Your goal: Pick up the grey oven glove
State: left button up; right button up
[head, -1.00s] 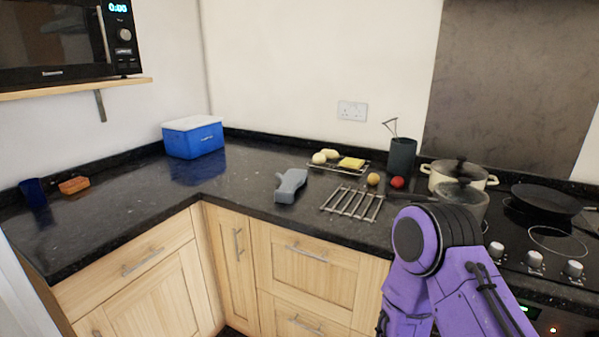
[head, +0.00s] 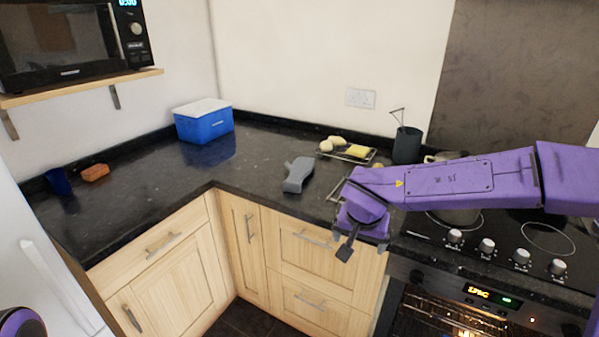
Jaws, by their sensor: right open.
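The grey oven glove (head: 297,176) lies on the black granite worktop, near its front edge and right of the inner corner. It is in full view. My right gripper (head: 364,249) hangs at the end of the purple arm that comes in from the right. It is open and empty, pointing down in front of the worktop edge, nearer to me and to the right of the glove. It does not touch the glove. My left gripper is not in view.
A wire rack (head: 337,191) right of the glove is mostly hidden by my arm. Behind stand a tray with food (head: 356,151) and a dark utensil pot (head: 407,146). A blue box (head: 203,122) stands in the corner. The worktop (head: 250,163) left of the glove is clear.

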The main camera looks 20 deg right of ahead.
aim_at(302, 167)
jog(key=i, duration=1.5)
